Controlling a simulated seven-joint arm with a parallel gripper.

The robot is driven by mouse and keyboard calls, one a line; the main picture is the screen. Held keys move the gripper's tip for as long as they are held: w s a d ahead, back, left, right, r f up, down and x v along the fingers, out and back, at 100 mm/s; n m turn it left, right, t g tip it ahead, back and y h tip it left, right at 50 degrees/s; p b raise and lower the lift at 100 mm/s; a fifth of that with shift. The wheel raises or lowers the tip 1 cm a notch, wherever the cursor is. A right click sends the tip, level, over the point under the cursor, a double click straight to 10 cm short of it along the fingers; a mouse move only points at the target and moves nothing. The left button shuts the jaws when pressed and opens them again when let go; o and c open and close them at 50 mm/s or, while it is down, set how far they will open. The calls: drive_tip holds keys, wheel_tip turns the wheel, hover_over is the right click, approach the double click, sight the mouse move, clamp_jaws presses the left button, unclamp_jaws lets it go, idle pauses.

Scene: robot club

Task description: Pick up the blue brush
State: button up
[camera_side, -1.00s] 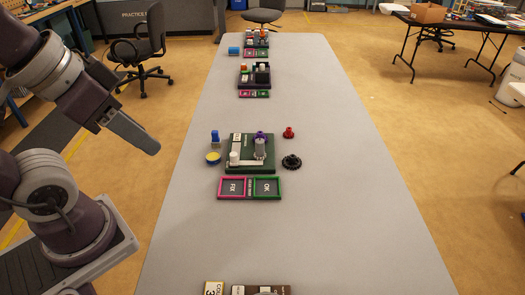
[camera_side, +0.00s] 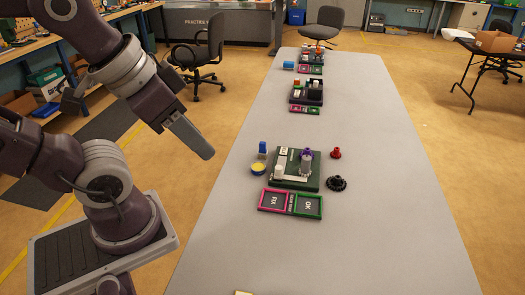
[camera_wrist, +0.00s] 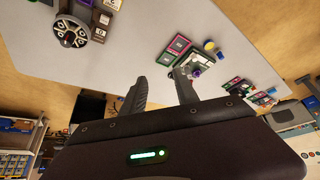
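A small upright blue object (camera_side: 262,149), which may be the blue brush, stands on the table at the left of a dark green board in the side view. It is too small to make out bristles. A round yellow-topped blue tin (camera_side: 258,169) is just in front of it; the tin also shows in the wrist view (camera_wrist: 209,45).
The green board (camera_side: 308,184) carries a white part and a grey-and-purple part. A red knob (camera_side: 335,153) and a black gear (camera_side: 337,184) lie to its right. Pink FIX (camera_side: 276,210) and green OK (camera_side: 308,216) trays sit in front. The near table is mostly clear.

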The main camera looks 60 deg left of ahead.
drive_tip(key=shift+o, duration=0.6)
drive_tip(key=w+a+r+n+g, duration=0.1)
drive_tip(key=w+a+r+n, duration=0.15)
drive_tip(key=w+n, duration=0.65)
drive_tip(key=n+g, duration=0.5)
drive_tip(key=n, duration=1.3)
hover_over(263, 143)
drive_tip(key=f, duration=1.8)
drive_tip(key=a+f, duration=0.1)
drive_tip(key=f, duration=0.8)
drive_tip(key=shift+s+f, duration=0.1)
drive_tip(key=shift+f, duration=0.15)
drive_tip(key=f, duration=0.6)
drive_tip(key=shift+d+f, duration=0.3)
drive_tip(key=shift+f, duration=0.1)
clamp_jaws()
